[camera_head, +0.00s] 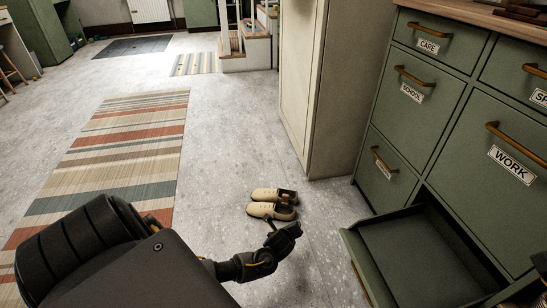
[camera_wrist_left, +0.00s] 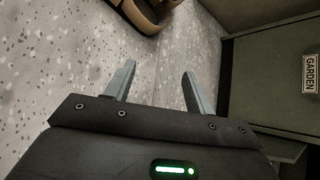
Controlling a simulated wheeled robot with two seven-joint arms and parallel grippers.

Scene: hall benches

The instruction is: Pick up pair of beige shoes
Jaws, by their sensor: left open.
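A pair of beige shoes (camera_head: 272,211) with brown insides lies on the grey speckled floor, side by side, in the head view. One shoe lies behind the other. Part of a shoe (camera_wrist_left: 143,14) shows at the top edge of the left wrist view, cut off by the frame. My left gripper (camera_head: 283,232) is just in front of the nearer shoe in the head view. In the left wrist view its two fingers (camera_wrist_left: 157,82) are spread with only floor between them. My right gripper is not in view.
A green cabinet (camera_head: 372,150) with labelled drawers stands at the right. Its low drawer (camera_head: 356,262) is pulled out and looks empty, close to my left gripper. A tall cream cabinet (camera_head: 322,95) stands behind the shoes. A striped rug (camera_head: 125,150) lies left; floor between is clear.

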